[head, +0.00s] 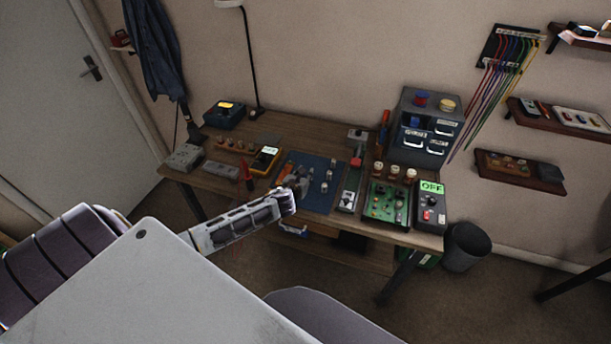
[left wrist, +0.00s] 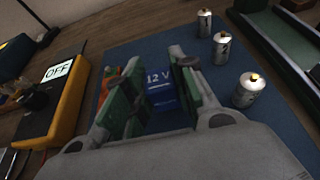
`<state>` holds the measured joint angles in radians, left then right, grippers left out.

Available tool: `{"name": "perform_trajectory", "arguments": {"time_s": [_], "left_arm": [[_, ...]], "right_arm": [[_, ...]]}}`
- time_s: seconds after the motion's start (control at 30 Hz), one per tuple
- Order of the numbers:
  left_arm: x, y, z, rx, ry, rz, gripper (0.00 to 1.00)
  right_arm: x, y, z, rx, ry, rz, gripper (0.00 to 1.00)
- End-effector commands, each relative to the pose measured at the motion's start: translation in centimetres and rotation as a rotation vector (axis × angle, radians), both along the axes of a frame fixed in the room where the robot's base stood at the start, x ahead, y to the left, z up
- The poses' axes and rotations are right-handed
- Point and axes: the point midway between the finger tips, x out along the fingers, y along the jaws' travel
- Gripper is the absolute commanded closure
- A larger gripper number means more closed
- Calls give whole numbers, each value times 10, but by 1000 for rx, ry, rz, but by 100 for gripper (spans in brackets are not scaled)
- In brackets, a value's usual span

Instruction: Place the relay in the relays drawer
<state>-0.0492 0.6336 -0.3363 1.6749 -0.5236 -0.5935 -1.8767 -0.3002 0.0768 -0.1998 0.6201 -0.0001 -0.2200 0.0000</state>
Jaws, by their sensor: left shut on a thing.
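The relay is a blue block marked "12 V" (left wrist: 161,98). In the left wrist view it sits between the green-padded fingers of my left gripper (left wrist: 157,88), which is shut on it just over the blue mat. In the head view my left gripper (head: 289,196) is at the left front part of the mat and hides the relay. The grey drawer cabinet (head: 427,101) stands at the back right of the bench. Its fronts carry white labels and handles, and a blue thing shows in its upper left part. The labels are too small to read surely. My right gripper is not in view.
The blue mat (head: 318,204) bears several metal cans (left wrist: 246,91). A yellow meter reading "OFF" (left wrist: 62,92) is left of the gripper. A green circuit board (head: 386,205) and a grey box with a green "OFF" display (head: 431,203) stand in front of the cabinet.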

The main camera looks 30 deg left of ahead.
Motion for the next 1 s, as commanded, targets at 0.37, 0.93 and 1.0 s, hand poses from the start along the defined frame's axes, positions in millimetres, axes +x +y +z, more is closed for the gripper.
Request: {"name": "perform_trajectory", "arguments": {"time_s": [0.37,0.93,1.0], "left_arm": [[0,0,-3,0,0,0,57],[-2,-1,1,0,0,0,52],[-6,-1,3,0,0,-1,52]], "right_arm": [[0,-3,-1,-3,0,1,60],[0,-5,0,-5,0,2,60],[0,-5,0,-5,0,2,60]]}}
